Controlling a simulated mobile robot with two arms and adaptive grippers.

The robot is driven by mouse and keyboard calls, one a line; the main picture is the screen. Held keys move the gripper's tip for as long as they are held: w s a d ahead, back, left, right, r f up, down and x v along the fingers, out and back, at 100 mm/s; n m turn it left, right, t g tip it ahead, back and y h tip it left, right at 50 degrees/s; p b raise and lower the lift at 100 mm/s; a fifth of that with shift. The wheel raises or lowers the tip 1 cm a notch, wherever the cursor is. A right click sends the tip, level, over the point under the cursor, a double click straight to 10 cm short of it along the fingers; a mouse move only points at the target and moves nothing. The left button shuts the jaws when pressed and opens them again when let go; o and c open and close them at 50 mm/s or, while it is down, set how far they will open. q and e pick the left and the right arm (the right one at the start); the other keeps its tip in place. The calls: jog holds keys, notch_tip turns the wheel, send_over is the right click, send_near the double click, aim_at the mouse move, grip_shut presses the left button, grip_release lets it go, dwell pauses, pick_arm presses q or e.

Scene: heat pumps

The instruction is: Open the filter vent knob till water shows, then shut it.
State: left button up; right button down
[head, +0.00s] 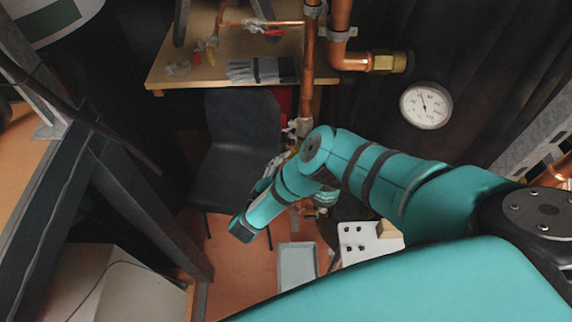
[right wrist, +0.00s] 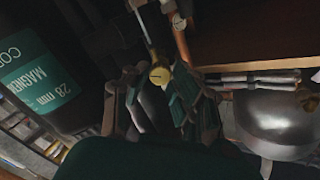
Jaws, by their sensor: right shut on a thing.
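In the right wrist view a dark filter body (right wrist: 45,85) with a teal label reading "28 mm MAGNE…" stands at the left. A small round brass-coloured piece, seemingly the vent knob (right wrist: 160,75), shows between the fingers of my right gripper (right wrist: 158,97). The fingers are shut on it, one on each side. The dark light and my own wrist hide the exact contact, and I cannot make out any water there. In the head view my right arm reaches down in the middle and hides the knob and most of the gripper. My left gripper is out of view.
Copper pipes (head: 308,70) run down past a wooden shelf (head: 215,75). A dial gauge (head: 426,105) is at the right. A dark chair (head: 238,135) stands left of my arm. A pale tray (head: 297,264) lies on the floor.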

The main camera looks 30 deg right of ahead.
jog(key=m+b, duration=0.1)
jog(key=m, duration=1.1)
jog(key=shift+d+m, duration=0.1)
jog(key=shift+m, duration=0.2)
dwell(0.4)
jog(key=c, duration=1.1)
grip_release()
jog(key=shift+f, duration=0.1)
